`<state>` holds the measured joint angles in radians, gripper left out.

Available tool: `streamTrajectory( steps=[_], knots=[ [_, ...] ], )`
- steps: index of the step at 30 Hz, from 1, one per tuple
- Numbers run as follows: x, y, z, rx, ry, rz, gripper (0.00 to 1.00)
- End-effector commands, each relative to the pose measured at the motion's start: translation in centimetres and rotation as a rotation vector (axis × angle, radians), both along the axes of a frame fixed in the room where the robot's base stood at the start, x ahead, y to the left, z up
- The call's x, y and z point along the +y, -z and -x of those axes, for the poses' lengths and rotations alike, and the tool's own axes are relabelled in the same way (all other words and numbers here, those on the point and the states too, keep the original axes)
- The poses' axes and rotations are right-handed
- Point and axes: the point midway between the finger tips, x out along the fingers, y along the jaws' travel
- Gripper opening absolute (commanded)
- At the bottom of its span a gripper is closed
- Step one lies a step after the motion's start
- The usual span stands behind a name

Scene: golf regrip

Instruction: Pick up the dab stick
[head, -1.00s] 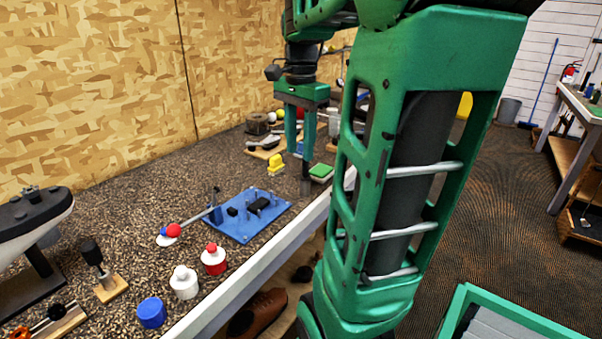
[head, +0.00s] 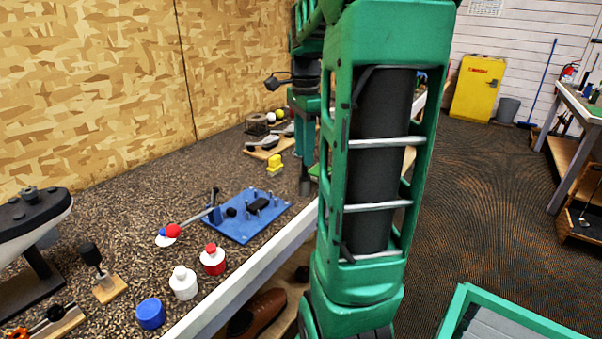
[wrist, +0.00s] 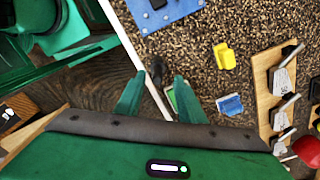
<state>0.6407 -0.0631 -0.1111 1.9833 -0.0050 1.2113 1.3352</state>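A small dark grey upright piece (head: 305,185) stands by the bench's front edge, below my gripper (head: 305,160). It also shows as a slim dark shape (wrist: 157,70) in the wrist view, just past and between my fingertips (wrist: 157,85). I cannot tell for sure that it is the dab stick. My fingers are apart and touch nothing that I can see. My green arm link hides part of the gripper in the head view. A black-headed stick on a wooden block (head: 110,290) stands far to the left.
A blue plate (head: 262,222) with black parts lies left of my gripper. A yellow block (wrist: 224,56), a blue piece (wrist: 230,104) and a wooden tool rack (wrist: 262,85) are close by. A white bottle (head: 183,286), a red-and-white bottle (head: 213,262) and a blue cap (head: 151,313) stand at the front.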

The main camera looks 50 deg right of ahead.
Motion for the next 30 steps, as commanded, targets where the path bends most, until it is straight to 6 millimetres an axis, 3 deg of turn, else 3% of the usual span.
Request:
streamTrajectory(
  steps=[6, 16, 21, 30],
  knots=[
    [0.2, 2.9, 0.3, 0.002, 0.0, -0.001, 0.36],
    [0.2, 3.5, 0.3, 0.0, -0.001, 0.0, 0.36],
    [0.2, 3.5, 0.3, 0.0, -0.001, 0.0, 0.0],
    [0.2, 3.4, 0.3, 0.0, -0.002, 0.0, 0.0]
  ],
)
